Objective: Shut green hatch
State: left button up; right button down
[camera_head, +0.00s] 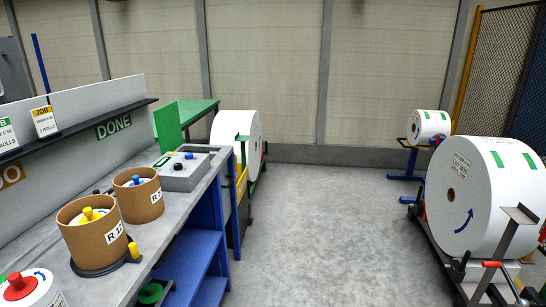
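A green upright panel (167,127), which looks like the green hatch, stands raised at the back left of a grey box (185,174) at the far end of the workbench. I cannot clearly see its hinge or how it joins the box. The box top carries small controls: a blue knob (178,154), a dark knob and a green piece. Neither of my grippers is in view.
The workbench (150,240) runs along the left with brown tubs (138,198) and (93,234) on it. A green table (195,110) and a white roll (235,127) stand behind. Large white rolls (478,195) stand right. The grey floor (325,225) between is clear.

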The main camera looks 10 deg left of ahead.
aim_at(166, 118)
jog(key=i, duration=3.15)
jog(key=u, duration=2.85)
